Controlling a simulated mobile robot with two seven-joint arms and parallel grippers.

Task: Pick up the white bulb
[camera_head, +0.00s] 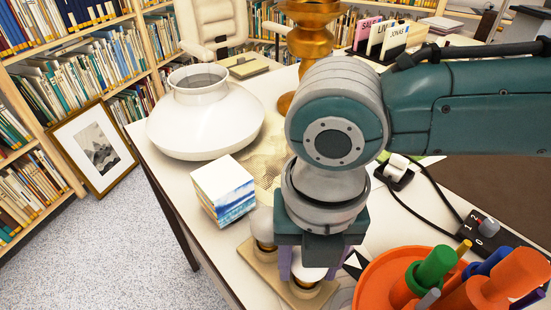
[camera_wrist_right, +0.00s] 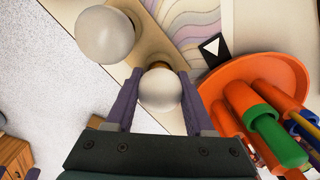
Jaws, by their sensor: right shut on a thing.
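A round white bulb (camera_wrist_right: 160,88) with a brass-coloured base sits between the fingers of my right gripper (camera_wrist_right: 160,76), which is shut on it. In the head view this bulb (camera_head: 309,272) shows below my right gripper (camera_head: 311,265), partly hidden by it. It is over or on a narrow beige board (camera_head: 258,268); I cannot tell whether it is clear of the board. A second round white bulb (camera_head: 262,222) stands at the board's other end, and also shows in the wrist view (camera_wrist_right: 104,35). My left gripper is not in view.
An orange bowl (camera_head: 372,288) with coloured cylinders is close right of the gripper. A picture-sided block (camera_head: 224,190) and a white vase (camera_head: 205,125) are to the left. A black switch box (camera_head: 480,230) with a cable lies right. The table's left edge is near.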

